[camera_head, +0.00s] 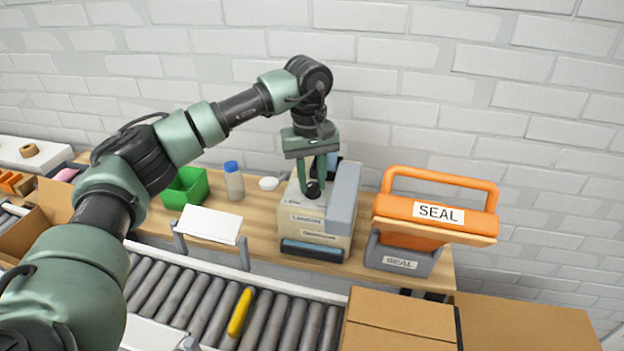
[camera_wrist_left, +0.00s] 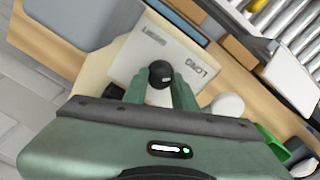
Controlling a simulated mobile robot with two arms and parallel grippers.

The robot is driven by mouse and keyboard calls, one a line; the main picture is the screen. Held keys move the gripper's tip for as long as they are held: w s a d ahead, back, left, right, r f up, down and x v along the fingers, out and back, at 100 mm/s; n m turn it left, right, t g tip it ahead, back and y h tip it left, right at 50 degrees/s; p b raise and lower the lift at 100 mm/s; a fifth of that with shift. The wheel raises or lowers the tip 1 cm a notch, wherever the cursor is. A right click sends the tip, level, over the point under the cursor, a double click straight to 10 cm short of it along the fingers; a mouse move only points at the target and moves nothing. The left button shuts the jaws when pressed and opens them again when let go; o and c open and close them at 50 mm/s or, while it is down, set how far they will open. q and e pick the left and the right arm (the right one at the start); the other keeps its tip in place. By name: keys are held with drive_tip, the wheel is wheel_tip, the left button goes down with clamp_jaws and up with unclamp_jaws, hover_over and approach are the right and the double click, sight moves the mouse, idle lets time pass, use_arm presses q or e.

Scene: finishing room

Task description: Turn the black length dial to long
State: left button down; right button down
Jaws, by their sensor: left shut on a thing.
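The black length dial (camera_head: 313,190) sits on top of a beige machine (camera_head: 301,217) on the wooden bench. My left gripper (camera_head: 312,180) points down over the machine and is shut on the dial. In the left wrist view the dial (camera_wrist_left: 161,72) shows between the two green fingertips. I cannot tell which label the dial points to. My right gripper is not in view.
A grey block (camera_head: 344,194) stands at the machine's right side. An orange-handled SEAL device (camera_head: 436,205) stands further right. A green bin (camera_head: 184,188), a blue-capped bottle (camera_head: 234,183) and a white round thing (camera_head: 268,184) are to the left. A roller conveyor (camera_head: 200,300) runs in front.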

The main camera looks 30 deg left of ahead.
sight(311, 184)
use_arm(q)
drive_tip(key=c, duration=1.1)
unclamp_jaws()
wheel_tip(311, 184, up, 8)
drive_tip(key=shift+a+f+b, duration=0.1)
drive_tip(key=shift+b, duration=0.5)
